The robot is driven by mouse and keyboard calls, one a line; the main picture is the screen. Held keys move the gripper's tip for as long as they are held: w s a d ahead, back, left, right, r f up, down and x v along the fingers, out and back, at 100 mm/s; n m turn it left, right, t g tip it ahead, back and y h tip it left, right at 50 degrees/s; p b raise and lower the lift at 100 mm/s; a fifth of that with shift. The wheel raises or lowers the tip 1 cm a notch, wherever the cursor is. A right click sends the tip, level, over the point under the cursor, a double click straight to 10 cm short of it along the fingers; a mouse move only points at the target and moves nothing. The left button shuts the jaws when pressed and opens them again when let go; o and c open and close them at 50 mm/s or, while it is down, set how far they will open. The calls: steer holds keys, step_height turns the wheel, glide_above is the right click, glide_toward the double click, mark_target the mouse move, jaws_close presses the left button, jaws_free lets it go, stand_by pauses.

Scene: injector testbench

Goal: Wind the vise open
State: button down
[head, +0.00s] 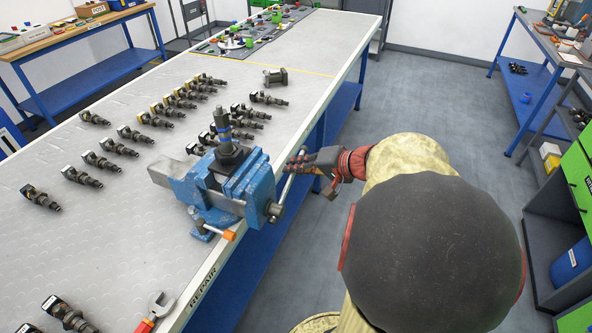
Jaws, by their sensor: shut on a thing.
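The blue vise (225,185) is fixed at the front edge of the long workbench. A dark upright injector-like part (229,140) stands between its jaws; whether the jaws press on it cannot be told. The vise handle, a thin metal bar (287,187), runs across the screw on the side facing me. My gripper (300,164) is at the upper end of this bar and is shut on it. My arm comes in from the right, and its big dark joint fills the lower right. The fingertips are small and partly hidden.
Several injectors (101,161) lie in rows on the grey bench top (110,245) left of and behind the vise. The floor (420,95) beyond my arm is clear.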

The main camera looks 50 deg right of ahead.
steer(key=shift+w+r, duration=0.1)
steer(key=shift+r, duration=0.05)
steer(key=c, duration=2)
jaws_free()
steer(key=shift+a, duration=0.1)
steer(key=shift+o, duration=0.2)
steer(key=a+v, duration=0.1)
steer(key=v, duration=0.6)
steer(key=shift+s+d, duration=0.2)
steer(key=shift+d, duration=0.35)
